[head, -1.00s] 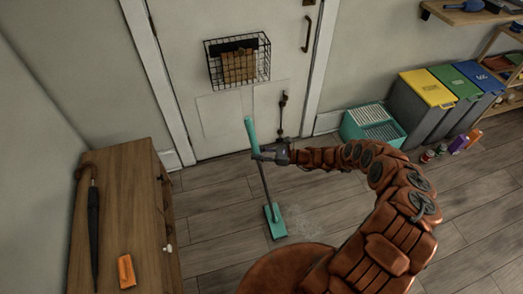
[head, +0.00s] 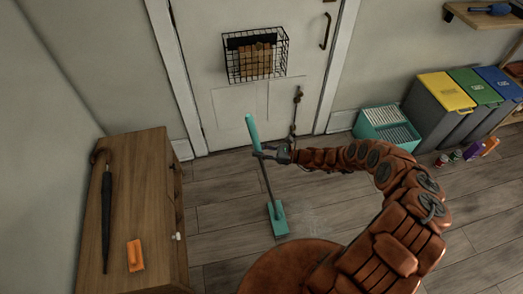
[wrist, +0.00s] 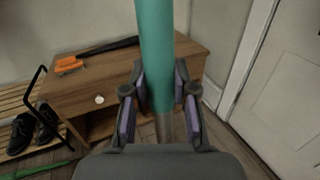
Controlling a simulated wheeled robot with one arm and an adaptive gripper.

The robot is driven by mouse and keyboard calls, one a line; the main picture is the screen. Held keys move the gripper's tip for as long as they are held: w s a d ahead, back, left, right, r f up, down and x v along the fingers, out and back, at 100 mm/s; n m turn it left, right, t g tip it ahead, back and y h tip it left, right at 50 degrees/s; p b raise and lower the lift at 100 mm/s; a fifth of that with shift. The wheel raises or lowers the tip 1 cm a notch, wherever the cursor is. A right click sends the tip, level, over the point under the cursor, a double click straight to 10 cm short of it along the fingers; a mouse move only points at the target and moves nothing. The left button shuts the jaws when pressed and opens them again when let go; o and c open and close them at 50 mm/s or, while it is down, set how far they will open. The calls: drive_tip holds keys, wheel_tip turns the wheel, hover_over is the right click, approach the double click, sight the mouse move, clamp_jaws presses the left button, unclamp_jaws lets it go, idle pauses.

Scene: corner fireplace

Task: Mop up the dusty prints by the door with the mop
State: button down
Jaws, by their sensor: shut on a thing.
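The mop (head: 278,218) has a teal grip, a grey lower pole and a flat teal head. Its head is on the plank floor, and its pole tilts slightly left towards the top. My gripper (head: 262,153) is shut around the upper part of the pole. In the wrist view, the fingers of my gripper (wrist: 160,95) flank the teal handle (wrist: 156,45). Faint pale dusty prints (head: 312,222) show on the floor just right of the mop head. My arm may hide part of that floor. The white door (head: 235,115) is behind the mop.
A wooden cabinet (head: 125,215) stands at left, bearing a black umbrella (head: 106,215) and an orange object (head: 135,255). A teal crate (head: 385,130) and several bins (head: 440,105) stand right of the door. The wrist view shows a shoe rack (wrist: 22,110).

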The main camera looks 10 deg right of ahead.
drive_tip(key=a, duration=1.1)
drive_tip(key=shift+s+a, duration=0.35)
drive_tip(key=shift+s, duration=0.05)
idle(0.9)
drive_tip(key=shift+s+a, duration=0.1)
